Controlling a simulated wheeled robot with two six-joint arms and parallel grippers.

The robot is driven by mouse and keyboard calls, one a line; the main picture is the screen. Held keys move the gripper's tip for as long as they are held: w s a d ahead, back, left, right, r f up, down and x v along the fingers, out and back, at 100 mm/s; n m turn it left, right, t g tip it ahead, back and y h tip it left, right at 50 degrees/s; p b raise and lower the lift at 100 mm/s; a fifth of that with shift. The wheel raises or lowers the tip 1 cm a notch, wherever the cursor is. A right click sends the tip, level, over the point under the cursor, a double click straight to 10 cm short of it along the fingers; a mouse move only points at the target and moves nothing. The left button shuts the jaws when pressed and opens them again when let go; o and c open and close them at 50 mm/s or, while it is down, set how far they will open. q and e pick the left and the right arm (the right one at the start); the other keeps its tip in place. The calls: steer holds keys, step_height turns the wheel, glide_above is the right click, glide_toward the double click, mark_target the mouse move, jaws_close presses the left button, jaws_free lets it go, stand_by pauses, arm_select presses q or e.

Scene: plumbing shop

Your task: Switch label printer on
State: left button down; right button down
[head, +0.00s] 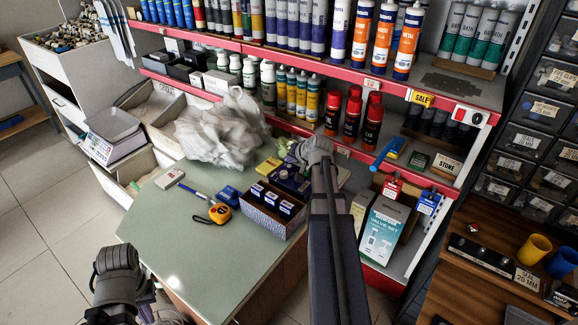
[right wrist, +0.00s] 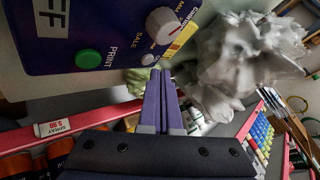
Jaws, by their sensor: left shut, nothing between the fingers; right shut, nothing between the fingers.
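The label printer is a dark purple-blue box (right wrist: 100,35) close up in the right wrist view. Its face has a green PRINT button (right wrist: 88,59), a large white knob (right wrist: 163,25), a small pale knob (right wrist: 148,59) and a plate of which "FF" shows. In the head view a purple box (head: 288,181) at the counter's back edge looks like the printer, partly hidden by my right arm. My right gripper (right wrist: 158,72) is shut and empty, its tips by the small knob; I cannot tell if they touch. My left gripper (head: 118,276) is low at the left, shut, away from the printer.
The green counter (head: 165,228) holds a tape measure (head: 219,213), a blue marker (head: 195,193) and a tray (head: 262,219) of small boxes. A crumpled plastic heap (head: 222,128) lies behind. A red-edged shelf (head: 320,135) with bottles runs above. The counter's front left is clear.

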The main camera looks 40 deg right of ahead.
mark_target(290, 169)
stand_by(0.5)
steer(key=shift+f+b, duration=0.45)
steer(key=shift+b, duration=0.05)
steer(key=shift+f, duration=0.15)
stand_by(0.4)
steer(key=shift+r+p, duration=0.55)
steer(key=shift+r, duration=0.1)
steer(key=shift+r, duration=0.1)
step_height(290, 169, up, 6)
steer(key=p, duration=0.6)
